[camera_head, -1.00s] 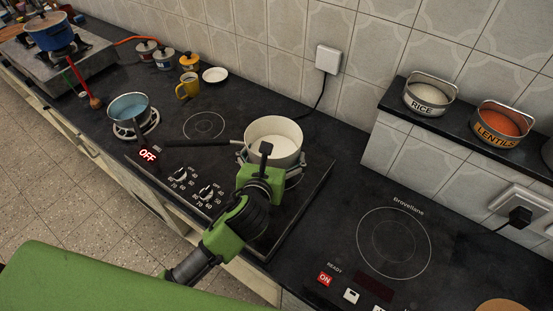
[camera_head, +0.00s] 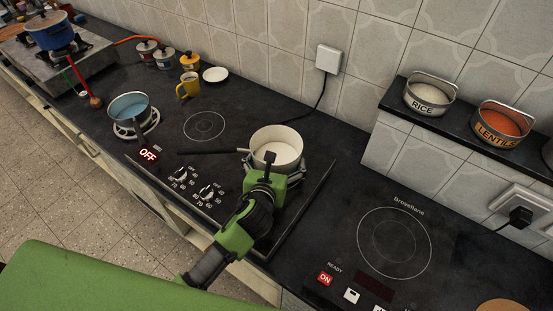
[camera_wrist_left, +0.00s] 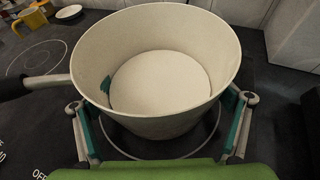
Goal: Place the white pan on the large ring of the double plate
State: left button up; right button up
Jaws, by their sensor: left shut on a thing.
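The white pan (camera_head: 284,139) is upright and empty, with a dark handle (camera_head: 212,151) pointing left. My left gripper (camera_head: 272,167) is shut on the pan's body, a finger on either side, as the left wrist view (camera_wrist_left: 162,101) also shows. The double plate (camera_head: 228,168) is a black hob with knobs and a lit OFF sign. Its small ring (camera_head: 204,126) is bare. In the left wrist view, the arc of its large ring (camera_wrist_left: 150,158) shows around and below the pan's base. I cannot tell whether the base touches the plate. My right gripper is not in view.
A blue pan (camera_head: 130,107) stands left of the double plate. A yellow mug (camera_head: 188,88), a white saucer (camera_head: 215,75) and several jars stand behind. A second hob (camera_head: 395,243) is bare at right. A shelf (camera_head: 455,115) holds rice and lentil pots.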

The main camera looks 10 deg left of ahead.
pick_arm(q)
jog(key=o, duration=1.6)
jog(key=shift+r, duration=0.1)
jog(key=v, duration=1.2)
jog(key=shift+s, duration=0.1)
